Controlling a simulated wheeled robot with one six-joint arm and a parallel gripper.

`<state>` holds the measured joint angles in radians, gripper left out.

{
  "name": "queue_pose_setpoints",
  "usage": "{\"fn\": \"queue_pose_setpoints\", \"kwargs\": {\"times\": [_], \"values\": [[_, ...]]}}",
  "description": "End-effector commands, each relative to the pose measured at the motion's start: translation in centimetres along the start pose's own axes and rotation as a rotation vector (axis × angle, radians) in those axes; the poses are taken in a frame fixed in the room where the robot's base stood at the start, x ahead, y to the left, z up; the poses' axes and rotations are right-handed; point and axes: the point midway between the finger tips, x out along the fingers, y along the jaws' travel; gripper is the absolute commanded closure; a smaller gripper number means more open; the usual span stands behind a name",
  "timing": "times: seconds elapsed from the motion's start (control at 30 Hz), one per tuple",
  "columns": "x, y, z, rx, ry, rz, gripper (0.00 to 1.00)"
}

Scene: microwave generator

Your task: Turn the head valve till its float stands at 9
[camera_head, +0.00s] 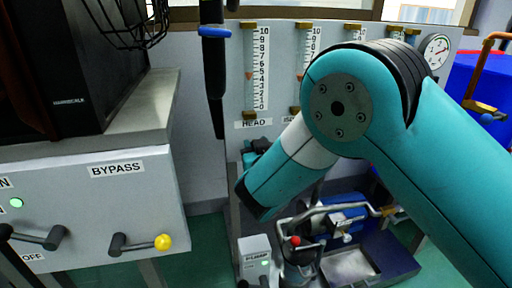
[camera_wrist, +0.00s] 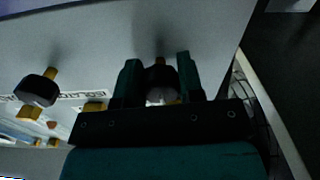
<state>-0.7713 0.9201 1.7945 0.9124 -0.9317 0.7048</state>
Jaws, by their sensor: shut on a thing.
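The head gauge (camera_head: 257,68) is a clear upright tube with a 0 to 10 scale, above a HEAD label (camera_head: 254,124). Its small orange-red float (camera_head: 249,76) stands near mid-scale, at about 4 to 5. In the wrist view, my gripper (camera_wrist: 157,76) has its two teal fingers on either side of a dark round valve knob (camera_wrist: 161,82) and is shut on it. This looks like the head valve, though no label for it is readable there. In the head view my teal arm reaches to just below the HEAD label, and the knob cannot be made out.
A second dark knob (camera_wrist: 38,90) sits to the left in the wrist view. More gauges (camera_head: 308,45) stand to the right of the head gauge, partly behind my arm. A bench with a BYPASS label (camera_head: 117,169) and levers is at left. Pump equipment (camera_head: 345,215) stands below.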

Motion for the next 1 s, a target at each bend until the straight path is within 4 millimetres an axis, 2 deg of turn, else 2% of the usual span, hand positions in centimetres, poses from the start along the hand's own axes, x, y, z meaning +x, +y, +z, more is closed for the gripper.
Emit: {"fn": "queue_pose_setpoints", "kwargs": {"times": [0.6,1.0], "values": [[-0.05,0.05,-0.13,-0.581,-0.001,-0.002,0.89],[-0.05,0.06,-0.10,-0.844,-0.001,-0.001,0.89]]}}
